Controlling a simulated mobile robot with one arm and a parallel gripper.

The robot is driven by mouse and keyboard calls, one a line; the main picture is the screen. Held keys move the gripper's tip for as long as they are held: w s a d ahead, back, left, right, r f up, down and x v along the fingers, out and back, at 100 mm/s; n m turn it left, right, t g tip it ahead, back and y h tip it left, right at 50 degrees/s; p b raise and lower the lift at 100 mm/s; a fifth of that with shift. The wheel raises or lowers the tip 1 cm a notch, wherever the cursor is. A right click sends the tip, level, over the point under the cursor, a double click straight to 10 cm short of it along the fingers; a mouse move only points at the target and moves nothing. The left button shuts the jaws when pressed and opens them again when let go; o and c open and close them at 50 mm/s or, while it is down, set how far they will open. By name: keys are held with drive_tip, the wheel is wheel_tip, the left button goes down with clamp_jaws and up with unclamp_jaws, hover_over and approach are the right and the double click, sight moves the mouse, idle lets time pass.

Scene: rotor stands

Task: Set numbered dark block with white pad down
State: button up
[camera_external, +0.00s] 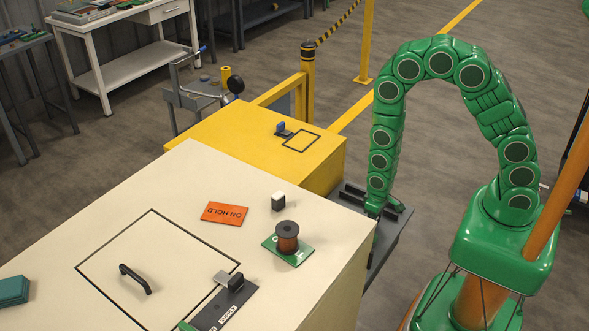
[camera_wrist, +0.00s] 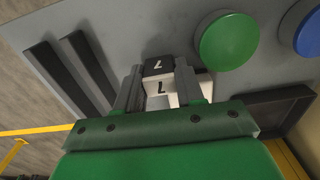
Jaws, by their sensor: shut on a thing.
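The numbered dark block (camera_wrist: 158,66) is between my fingers in the wrist view. It has a white "7" on its dark face and a dark "7" on its white pad (camera_wrist: 162,86). My gripper (camera_wrist: 160,74) is shut on it, one finger on each side. The block is over or on a grey surface (camera_wrist: 120,30); I cannot tell whether it touches. In the external view my gripper (camera_external: 374,208) is low at the grey ledge (camera_external: 402,216), beside the cream cabinet. The block is not discernible there.
The grey surface bears a green disc (camera_wrist: 227,41), a blue disc (camera_wrist: 310,34), dark bars (camera_wrist: 57,75) and a dark-framed recess (camera_wrist: 270,108). The cream cabinet (camera_external: 190,185) holds a spool (camera_external: 287,237), another dark block with a white top (camera_external: 278,201) and an orange card (camera_external: 225,214). A yellow cabinet (camera_external: 225,130) adjoins.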

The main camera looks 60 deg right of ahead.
drive_tip(key=shift+f, duration=0.1)
drive_tip(key=o, duration=1)
drive_tip(key=shift+o, duration=0.2)
drive_tip(key=s+d+r, duration=0.2)
drive_tip(key=s+r, duration=0.1)
drive_tip(key=r, duration=0.6)
drive_tip(key=s+d+r+g, duration=0.1)
drive_tip(key=s+d+r, duration=0.1)
drive_tip(key=r, duration=0.8)
drive_tip(key=s+d+r, duration=0.1)
drive_tip(key=s+r, duration=0.2)
drive_tip(key=r, duration=0.6)
drive_tip(key=s+d+r, duration=0.2)
drive_tip(key=s+r, duration=0.3)
drive_tip(key=s, duration=0.1)
drive_tip(key=s+d+r, duration=0.3)
drive_tip(key=s+r, duration=0.3)
drive_tip(key=s, duration=0.1)
drive_tip(key=shift+s+d+r+g, duration=0.15)
drive_tip(key=shift+s+d+g, duration=0.1)
drive_tip(key=shift+d+g, duration=0.1)
drive_tip(key=shift+s+d+r, duration=0.1)
drive_tip(key=shift+s+r, duration=0.1)
drive_tip(key=shift+s, duration=0.25)
drive_tip(key=shift+c, duration=0.8)
